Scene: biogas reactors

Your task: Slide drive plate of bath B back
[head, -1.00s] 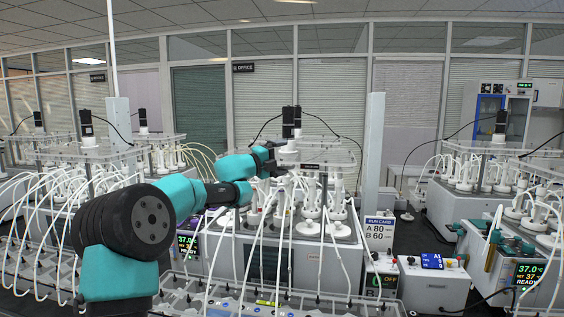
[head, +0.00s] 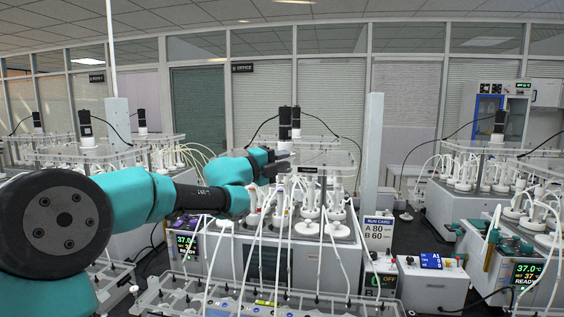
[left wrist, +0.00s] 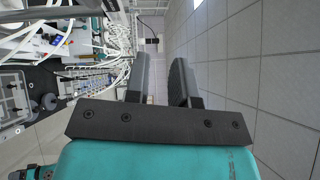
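The middle bath carries a clear drive plate (head: 335,158) with a black motor (head: 290,122) standing on it. I take this as bath B, but its own letter is not readable. A small dark label sits on the plate's front edge. My left gripper (head: 282,160) is at the plate's left front part, below the motor; whether it touches the plate cannot be told. In the left wrist view my left gripper (left wrist: 160,82) has its two dark fingers apart, with nothing seen between them. My right gripper is not in view.
White bottles with tubes (head: 312,200) stand under the plate. A run card (head: 378,228) reads A 80, B 60. A control box (head: 432,280) stands right of it. A grey post (head: 372,150) rises behind. Other baths stand left and right. A tubed rack (head: 270,300) lies in front.

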